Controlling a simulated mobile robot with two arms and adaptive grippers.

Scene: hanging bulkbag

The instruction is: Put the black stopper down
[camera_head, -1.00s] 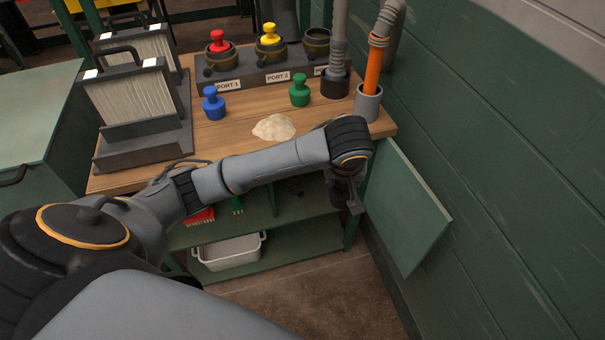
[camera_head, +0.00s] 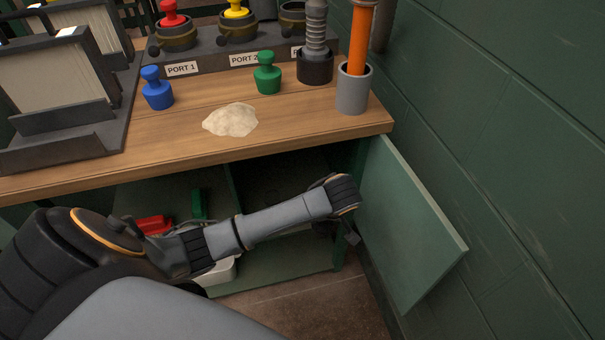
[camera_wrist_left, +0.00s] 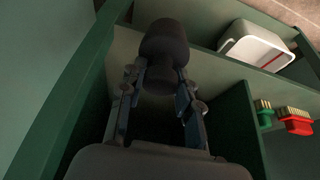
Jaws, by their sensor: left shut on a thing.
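The black stopper (camera_wrist_left: 165,48) shows in the left wrist view, upper middle, between the fingers of my left gripper (camera_wrist_left: 160,82). The gripper is shut on it. Behind them is the green cabinet's inside, with a frame edge along the left. In the head view my left arm reaches low in front of the open cabinet under the bench, near its open door (camera_head: 410,220). The gripper and stopper there are mostly hidden by my wrist. My right gripper is in neither view.
The wooden bench top (camera_head: 130,155) holds a blue stopper (camera_head: 157,90), a green stopper (camera_head: 267,74), a pale powder heap (camera_head: 231,120) and a grey cup (camera_head: 353,90) with an orange tube. A white bin (camera_wrist_left: 256,46), a red brush (camera_wrist_left: 296,122) and a green brush (camera_wrist_left: 264,113) are in the cabinet.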

